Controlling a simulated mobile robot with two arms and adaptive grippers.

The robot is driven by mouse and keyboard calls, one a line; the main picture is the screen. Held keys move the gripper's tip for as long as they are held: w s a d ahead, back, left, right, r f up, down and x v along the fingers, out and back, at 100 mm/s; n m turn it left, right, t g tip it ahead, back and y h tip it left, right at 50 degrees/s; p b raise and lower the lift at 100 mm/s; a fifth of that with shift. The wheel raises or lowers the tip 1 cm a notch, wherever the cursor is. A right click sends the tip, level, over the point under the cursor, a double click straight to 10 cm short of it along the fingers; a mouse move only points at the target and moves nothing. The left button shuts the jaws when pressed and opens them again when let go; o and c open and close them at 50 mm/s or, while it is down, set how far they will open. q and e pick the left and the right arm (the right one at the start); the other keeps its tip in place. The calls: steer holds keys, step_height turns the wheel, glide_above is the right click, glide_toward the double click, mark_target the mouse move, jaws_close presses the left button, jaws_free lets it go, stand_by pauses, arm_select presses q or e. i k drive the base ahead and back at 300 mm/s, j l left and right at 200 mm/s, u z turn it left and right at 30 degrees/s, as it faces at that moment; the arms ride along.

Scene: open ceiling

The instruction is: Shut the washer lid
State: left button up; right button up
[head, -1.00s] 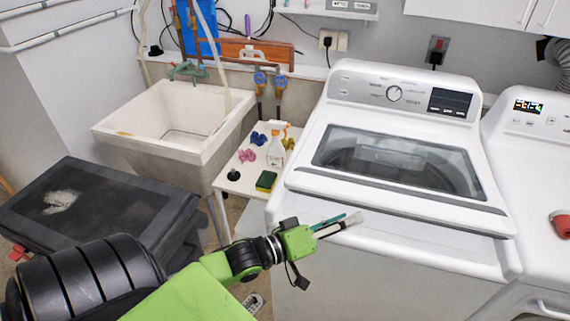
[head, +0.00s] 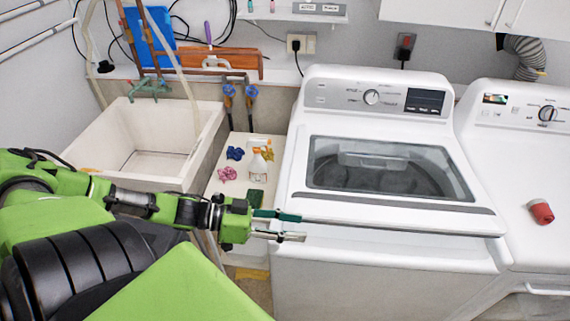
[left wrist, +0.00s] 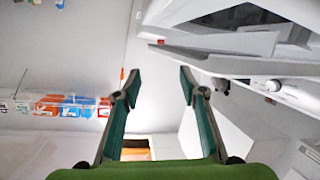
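The white washer (head: 380,284) stands right of centre in the head view. Its lid (head: 390,219) has a dark glass window and a grey strip along its front. The lid lies low over the top; I cannot tell if it is fully flush. My left gripper (head: 287,226) is at the lid's front left corner, its fingers apart and nothing between them. I cannot tell if it touches the washer. In the left wrist view the gripper (left wrist: 148,83) is open and empty, with part of the washer at upper right. My right gripper is not in view.
A utility sink (head: 150,125) stands at left, with a small white side table (head: 232,190) holding a spray bottle (head: 258,165) between sink and washer. A second white machine (head: 500,170), with a red item (head: 541,211) on it, stands close on the right.

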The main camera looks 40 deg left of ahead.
mark_target(475, 215)
steer(key=i+l+u, duration=0.1)
steer(key=l+u, duration=0.7)
steer(key=l, duration=0.2)
steer(key=l+u, duration=0.35)
steer(key=l, duration=0.2)
